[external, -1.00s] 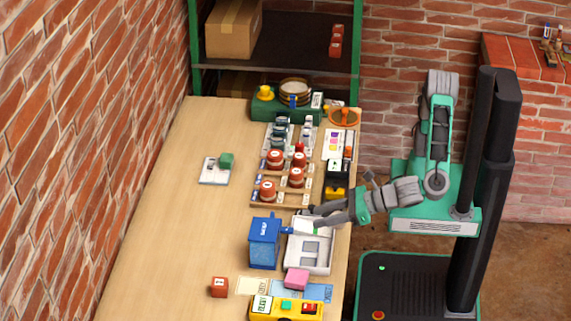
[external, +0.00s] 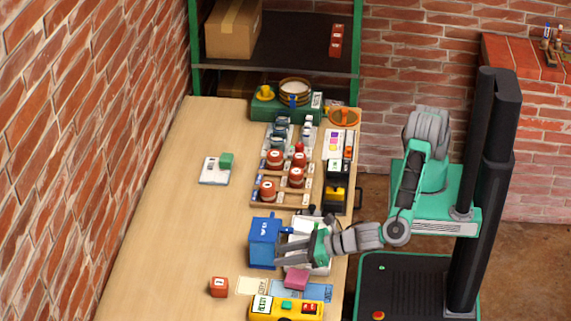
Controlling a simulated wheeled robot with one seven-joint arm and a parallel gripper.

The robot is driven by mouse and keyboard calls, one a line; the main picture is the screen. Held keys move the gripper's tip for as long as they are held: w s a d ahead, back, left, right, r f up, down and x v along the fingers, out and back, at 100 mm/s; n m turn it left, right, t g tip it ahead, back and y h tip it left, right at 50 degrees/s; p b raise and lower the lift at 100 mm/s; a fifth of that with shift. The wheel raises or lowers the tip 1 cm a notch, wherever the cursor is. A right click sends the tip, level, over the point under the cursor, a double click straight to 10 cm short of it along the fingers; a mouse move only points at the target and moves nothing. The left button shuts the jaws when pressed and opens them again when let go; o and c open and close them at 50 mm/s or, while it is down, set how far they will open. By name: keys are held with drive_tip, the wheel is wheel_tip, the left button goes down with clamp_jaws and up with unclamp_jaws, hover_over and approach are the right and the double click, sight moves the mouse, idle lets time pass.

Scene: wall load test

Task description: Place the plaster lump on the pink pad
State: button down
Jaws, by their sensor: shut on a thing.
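My gripper (external: 279,254) reaches left over the white tray, beside the blue box and a little up-left of the pink pad in the picture. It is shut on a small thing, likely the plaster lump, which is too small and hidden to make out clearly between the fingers. The pink pad (external: 296,278) is a thick pink block shape at the lower edge of the white tray, by a blue sheet. It looks darker under my gripper. Whether the fingers are above it or only beside it I cannot tell.
The blue box (external: 264,241) stands close to the left of my fingers. My arm covers much of the white tray (external: 317,271). A yellow device (external: 287,310) and a red-brown cube (external: 219,287) are nearer the front. A rack of jars (external: 282,205) is behind.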

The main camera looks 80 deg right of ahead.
drive_tip(key=shift+w+a+f, duration=0.1)
drive_tip(key=shift+f, duration=0.85)
drive_tip(key=shift+w+a+f, duration=0.1)
drive_tip(key=shift+f, duration=0.8)
drive_tip(key=shift+f, duration=0.15)
drive_tip(key=c, duration=1.1)
unclamp_jaws()
drive_tip(key=shift+r, duration=0.2)
drive_tip(key=v, duration=1.2)
